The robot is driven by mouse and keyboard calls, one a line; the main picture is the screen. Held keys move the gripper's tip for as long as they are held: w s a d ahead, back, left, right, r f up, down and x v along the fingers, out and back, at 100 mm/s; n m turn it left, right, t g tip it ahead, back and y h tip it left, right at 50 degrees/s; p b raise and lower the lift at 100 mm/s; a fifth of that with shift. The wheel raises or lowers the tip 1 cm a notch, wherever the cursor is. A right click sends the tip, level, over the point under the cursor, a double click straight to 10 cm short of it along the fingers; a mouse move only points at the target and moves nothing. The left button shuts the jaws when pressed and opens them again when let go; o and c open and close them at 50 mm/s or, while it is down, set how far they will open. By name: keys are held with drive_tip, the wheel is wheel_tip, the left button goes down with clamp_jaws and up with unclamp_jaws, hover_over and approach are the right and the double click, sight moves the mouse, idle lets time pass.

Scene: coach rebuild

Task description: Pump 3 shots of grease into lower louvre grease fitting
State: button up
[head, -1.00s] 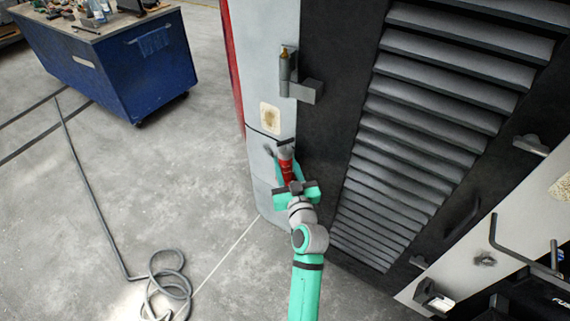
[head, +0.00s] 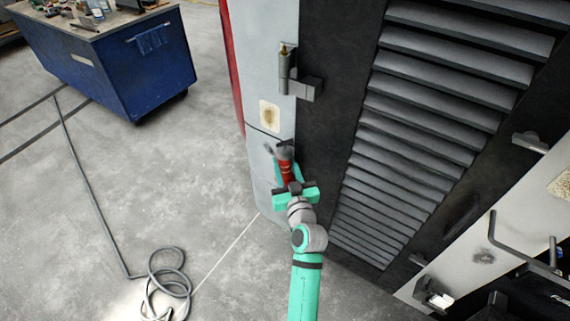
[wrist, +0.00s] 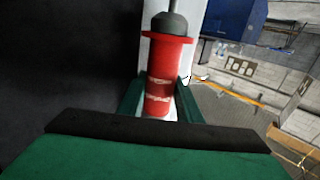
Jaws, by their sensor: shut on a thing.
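My gripper (head: 288,178) is shut on a red grease gun (head: 286,172) with a grey head, in front of the lower part of the pale door-edge panel. In the wrist view the grease gun (wrist: 165,75) stands between the two green fingers (wrist: 158,100), its dark cap and thin rod pointing up out of the picture. An upper hinge with a brass-coloured fitting (head: 284,50) shows on the panel. The lower louvre grease fitting cannot be made out; the gun and gripper cover that area. The louvre panel (head: 430,120) is to the right.
A blue tool cart (head: 120,65) with items on top stands at the upper left. A grey hose (head: 165,285) lies coiled on the floor at the lower left. Handles and latches (head: 530,142) stick out on the right. The floor between cart and panel is clear.

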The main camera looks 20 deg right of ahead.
drive_tip(key=shift+r, duration=0.9)
idle(4.8)
